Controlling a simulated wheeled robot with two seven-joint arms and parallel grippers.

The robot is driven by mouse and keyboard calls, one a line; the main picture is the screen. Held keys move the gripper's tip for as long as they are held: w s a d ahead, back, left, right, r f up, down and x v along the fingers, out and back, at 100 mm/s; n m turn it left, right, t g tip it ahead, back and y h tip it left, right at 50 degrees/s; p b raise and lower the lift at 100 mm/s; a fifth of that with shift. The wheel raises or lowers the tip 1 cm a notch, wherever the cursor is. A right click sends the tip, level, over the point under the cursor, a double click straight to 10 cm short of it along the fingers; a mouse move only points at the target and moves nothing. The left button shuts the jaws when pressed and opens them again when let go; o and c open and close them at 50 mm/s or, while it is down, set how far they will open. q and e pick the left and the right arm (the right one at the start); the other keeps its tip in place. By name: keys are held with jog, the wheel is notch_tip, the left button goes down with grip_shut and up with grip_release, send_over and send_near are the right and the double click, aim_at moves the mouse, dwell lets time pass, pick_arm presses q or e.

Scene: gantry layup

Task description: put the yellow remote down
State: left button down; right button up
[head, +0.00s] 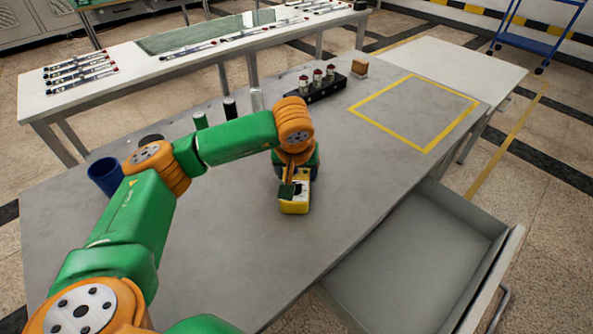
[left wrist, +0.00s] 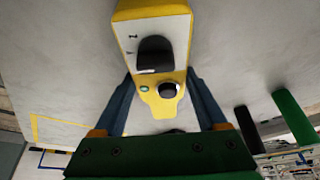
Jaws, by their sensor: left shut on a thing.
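The yellow remote (head: 295,204) is a small yellow box with a pale face and dark controls. In the head view it is at the middle of the grey table (head: 235,245). My left gripper (head: 297,187) is shut on it from above. In the left wrist view the remote (left wrist: 152,45) sits between the two dark fingers of my left gripper (left wrist: 163,88), with a black knob and a small green button showing. I cannot tell whether its underside touches the table. My right gripper is not in view.
A yellow-outlined square (head: 415,110) on the table is empty. An open, empty drawer (head: 425,255) juts from the front. A black block with red-topped pieces (head: 316,86), a small brown block (head: 359,68), dark and green cylinders (head: 230,108) and a blue cup (head: 105,176) stand along the back.

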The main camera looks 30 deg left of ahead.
pick_arm(q)
jog(key=shift+f, duration=0.2)
grip_release()
jog(key=shift+r, duration=0.1)
jog(key=shift+d+r, duration=0.1)
jog(key=shift+r, duration=0.35)
jog(key=p+v, duration=0.1)
jog(key=v, duration=1)
jog(key=shift+s+r, duration=0.2)
jog(key=shift+r, duration=0.1)
